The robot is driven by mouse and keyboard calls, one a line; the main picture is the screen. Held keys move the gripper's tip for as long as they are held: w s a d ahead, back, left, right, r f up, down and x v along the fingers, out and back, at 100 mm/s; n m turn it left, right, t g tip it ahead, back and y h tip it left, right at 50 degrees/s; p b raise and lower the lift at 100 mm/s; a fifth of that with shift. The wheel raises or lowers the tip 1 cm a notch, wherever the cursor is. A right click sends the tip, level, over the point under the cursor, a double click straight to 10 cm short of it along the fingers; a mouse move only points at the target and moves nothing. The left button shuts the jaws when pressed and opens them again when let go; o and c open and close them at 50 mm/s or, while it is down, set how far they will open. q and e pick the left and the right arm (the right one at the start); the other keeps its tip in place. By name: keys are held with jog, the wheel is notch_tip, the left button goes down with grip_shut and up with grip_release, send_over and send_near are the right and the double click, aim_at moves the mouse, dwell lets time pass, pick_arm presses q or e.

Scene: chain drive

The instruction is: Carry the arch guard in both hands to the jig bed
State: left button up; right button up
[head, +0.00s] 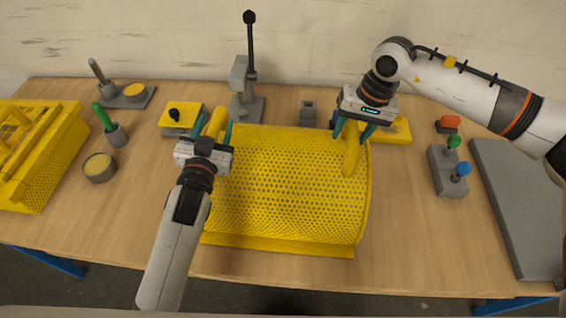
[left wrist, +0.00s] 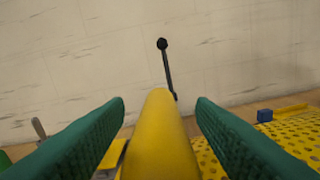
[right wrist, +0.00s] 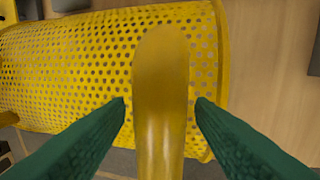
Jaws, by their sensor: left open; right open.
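The yellow perforated arch guard (head: 285,190) stands on the wooden table in the middle of the head view, with a yellow handle at each end. My left gripper (head: 215,131) is at its left handle. In the left wrist view the open green fingers stand on either side of that handle (left wrist: 160,135). My right gripper (head: 354,132) is at the right handle (head: 352,158). In the right wrist view its open fingers are on either side of that handle (right wrist: 160,100), with gaps showing. I cannot tell which surface is the jig bed.
A grey plate (head: 515,205) lies at the right. A grey block with green and blue knobs (head: 447,172) stands beside it. A lever press (head: 247,85) rises behind the guard. A yellow crate (head: 40,150), a grey cup (head: 100,167) and a green-handled tool (head: 110,125) are at the left.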

pick_arm(q)
grip_shut()
pick_arm(e)
grip_shut()
dwell(1.0)
pick_arm(q)
jog(key=shift+w+r, duration=0.1)
jog(key=shift+r, duration=0.2)
pick_arm(e)
jog(key=shift+w+r, duration=0.15)
jog(key=shift+r, duration=0.15)
